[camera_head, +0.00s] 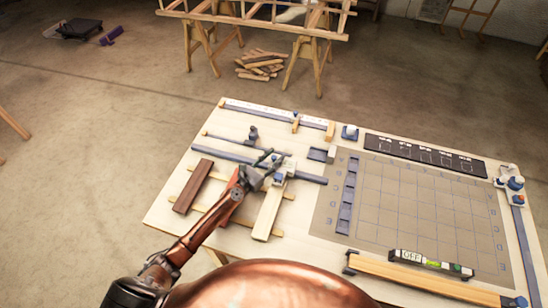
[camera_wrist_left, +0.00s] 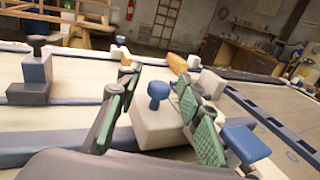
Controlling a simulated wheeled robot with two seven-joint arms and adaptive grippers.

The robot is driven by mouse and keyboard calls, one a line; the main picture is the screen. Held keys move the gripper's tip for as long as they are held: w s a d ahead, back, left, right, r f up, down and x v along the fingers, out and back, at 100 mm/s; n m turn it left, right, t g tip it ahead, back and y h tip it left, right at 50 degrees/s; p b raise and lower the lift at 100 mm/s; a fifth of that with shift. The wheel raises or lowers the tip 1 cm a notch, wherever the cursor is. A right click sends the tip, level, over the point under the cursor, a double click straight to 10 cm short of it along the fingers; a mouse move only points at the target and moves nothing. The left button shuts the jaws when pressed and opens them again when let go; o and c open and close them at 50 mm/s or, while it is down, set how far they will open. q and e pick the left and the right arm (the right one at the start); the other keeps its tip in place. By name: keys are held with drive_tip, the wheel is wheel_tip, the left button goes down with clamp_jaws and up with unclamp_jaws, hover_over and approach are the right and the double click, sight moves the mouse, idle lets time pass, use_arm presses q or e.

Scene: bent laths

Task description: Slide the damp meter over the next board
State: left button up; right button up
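The damp meter, a pale block with a blue knob, shows in the left wrist view (camera_wrist_left: 160,127) between my finger pads. In the head view it (camera_head: 280,178) sits at the far end of a pale board (camera_head: 268,214). My left gripper (camera_head: 268,163) is over that end; the wrist view shows its green-padded fingers (camera_wrist_left: 160,90) apart, one on each side of the meter. A gap shows on the near left side; contact at the tips is unclear. A reddish board (camera_head: 232,205) is partly hidden by my arm. A dark brown board (camera_head: 193,186) lies left. My right gripper is out of view.
A blue rail (camera_head: 307,177) runs behind the boards, and a small dark blue stand (camera_head: 253,134) is further back. A gridded mat (camera_head: 405,205) covers the right of the table. A level (camera_head: 430,263) and a long lath (camera_head: 420,278) lie at its front.

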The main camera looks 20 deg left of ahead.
use_arm(q)
clamp_jaws()
idle(0.3)
idle(0.3)
